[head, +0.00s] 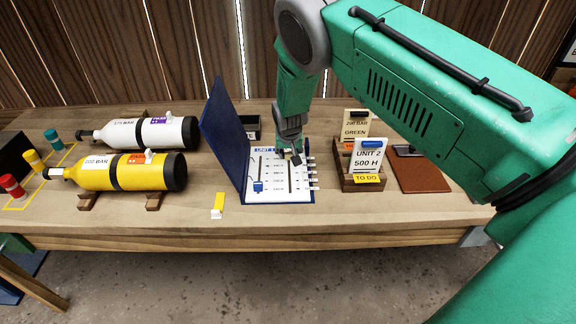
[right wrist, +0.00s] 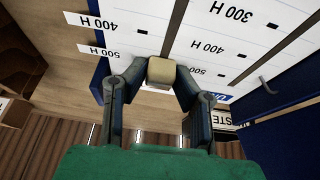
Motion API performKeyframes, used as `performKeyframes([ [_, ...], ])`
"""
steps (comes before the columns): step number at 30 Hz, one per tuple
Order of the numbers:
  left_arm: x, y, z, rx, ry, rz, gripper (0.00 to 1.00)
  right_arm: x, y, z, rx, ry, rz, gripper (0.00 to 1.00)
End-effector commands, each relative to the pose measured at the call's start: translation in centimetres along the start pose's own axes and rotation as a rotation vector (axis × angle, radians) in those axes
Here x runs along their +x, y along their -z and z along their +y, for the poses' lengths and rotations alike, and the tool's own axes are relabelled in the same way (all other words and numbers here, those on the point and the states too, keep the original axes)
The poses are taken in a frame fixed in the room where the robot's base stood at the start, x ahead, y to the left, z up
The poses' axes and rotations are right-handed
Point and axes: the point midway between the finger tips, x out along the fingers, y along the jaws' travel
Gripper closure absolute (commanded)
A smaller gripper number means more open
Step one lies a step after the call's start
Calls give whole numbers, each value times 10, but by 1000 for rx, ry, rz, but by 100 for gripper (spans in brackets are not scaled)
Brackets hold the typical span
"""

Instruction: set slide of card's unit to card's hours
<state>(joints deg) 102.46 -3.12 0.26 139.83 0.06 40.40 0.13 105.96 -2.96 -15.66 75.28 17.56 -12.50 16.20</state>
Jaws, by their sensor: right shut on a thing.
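The task card (head: 367,157) reads "UNIT 2 500 H" and stands in a wooden holder with a yellow "TO DO" label. An open blue binder board (head: 290,190) has two slotted scales with hour marks; the left heading reads "UNIT 1", the right one is covered by my gripper. A blue slide (head: 258,186) sits low on the left scale. My right gripper (head: 290,155) is at the top of the right scale. In the right wrist view it is shut on a tan slide knob (right wrist: 161,72), close to the 500 H tab (right wrist: 98,52). My left gripper is not in view.
A second card (head: 355,125) reading "200 BAR GREEN" stands behind the task card. A yellow cylinder (head: 120,172) and a white cylinder (head: 150,133) lie at left. A brown clipboard (head: 420,175) lies at right. The front strip of the table is mostly clear.

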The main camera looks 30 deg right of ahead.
Motion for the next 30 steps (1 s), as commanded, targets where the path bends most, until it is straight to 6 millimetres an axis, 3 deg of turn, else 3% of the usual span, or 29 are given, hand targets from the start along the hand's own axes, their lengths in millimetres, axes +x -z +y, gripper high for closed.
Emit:
performKeyframes([
  [9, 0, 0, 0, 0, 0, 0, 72, -1, 6, -4, 0, 10, 11, 100],
  [10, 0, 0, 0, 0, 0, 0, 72, -1, 7, -4, 0, 10, 11, 74],
  [12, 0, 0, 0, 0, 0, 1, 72, -2, 7, -4, 0, 10, 12, 57],
  [23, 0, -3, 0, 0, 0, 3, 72, -5, 4, -2, 0, 7, 6, 57],
  [30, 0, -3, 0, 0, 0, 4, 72, -45, 5, -3, 0, 8, 7, 57],
])
